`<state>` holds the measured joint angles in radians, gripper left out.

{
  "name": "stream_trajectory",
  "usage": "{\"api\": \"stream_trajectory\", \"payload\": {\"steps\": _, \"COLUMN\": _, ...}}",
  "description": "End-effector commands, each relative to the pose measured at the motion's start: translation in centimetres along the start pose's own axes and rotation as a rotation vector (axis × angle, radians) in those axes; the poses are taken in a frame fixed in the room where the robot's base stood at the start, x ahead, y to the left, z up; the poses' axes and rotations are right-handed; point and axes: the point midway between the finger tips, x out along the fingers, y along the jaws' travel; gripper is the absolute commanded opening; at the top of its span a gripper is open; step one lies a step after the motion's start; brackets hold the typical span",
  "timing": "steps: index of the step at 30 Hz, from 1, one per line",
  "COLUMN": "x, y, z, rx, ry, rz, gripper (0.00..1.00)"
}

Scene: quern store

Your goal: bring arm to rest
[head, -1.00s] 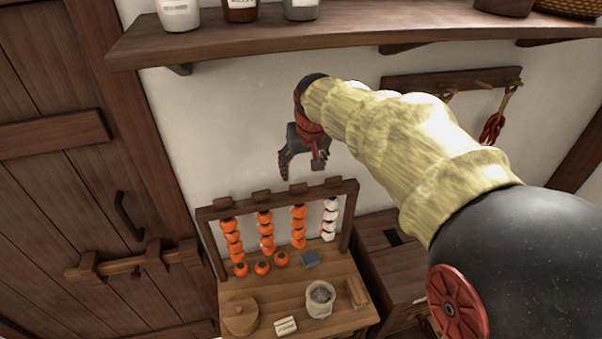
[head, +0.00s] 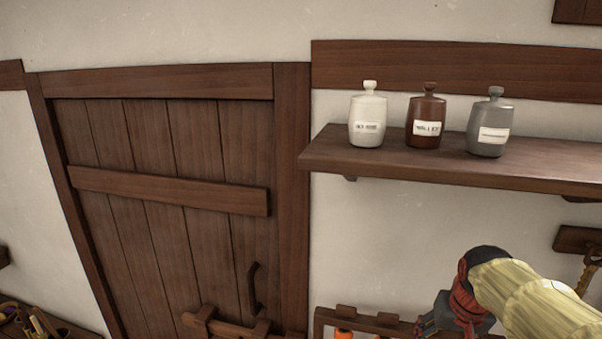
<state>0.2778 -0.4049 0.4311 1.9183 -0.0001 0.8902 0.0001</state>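My arm (head: 530,295), in a pale yellow sleeve, reaches in from the lower right corner of the head view. Its dark and red wrist is at the left end of the sleeve. My gripper (head: 428,322) shows only in part at the bottom edge, in front of the top of a wooden rack (head: 365,318). The fingertips are not clear, so I cannot tell whether it is open or shut. No held thing shows.
A wooden shelf (head: 450,172) above my arm bears a white jar (head: 367,118), a brown jar (head: 426,118) and a grey jar (head: 490,125). A plank door (head: 170,150) with a handle stands left. A peg rail (head: 577,241) is at right.

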Motion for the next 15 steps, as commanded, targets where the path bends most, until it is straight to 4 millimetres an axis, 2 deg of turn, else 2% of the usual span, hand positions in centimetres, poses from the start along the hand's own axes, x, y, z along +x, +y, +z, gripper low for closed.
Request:
{"api": "stream_trajectory", "payload": {"steps": 1, "x": 1.3, "y": -0.7, "z": 2.5, "rx": -0.015, "ry": -0.001, "rz": -0.005, "gripper": 0.62}}
{"api": "stream_trajectory", "payload": {"steps": 3, "x": 2.1, "y": -1.4, "z": 5.1, "rx": -0.033, "ry": -0.001, "rz": -0.01, "gripper": 0.62}}
{"api": "stream_trajectory", "payload": {"steps": 8, "x": 4.3, "y": -3.0, "z": 10.9, "rx": -0.081, "ry": 0.017, "rz": -0.026, "gripper": 0.62}}
{"api": "stream_trajectory", "payload": {"steps": 12, "x": 6.8, "y": -4.2, "z": 15.8, "rx": -0.128, "ry": 0.045, "rz": -0.044, "gripper": 0.62}}
{"api": "stream_trajectory", "payload": {"steps": 15, "x": 8.6, "y": -5.0, "z": 18.7, "rx": -0.161, "ry": 0.071, "rz": -0.057, "gripper": 0.62}}
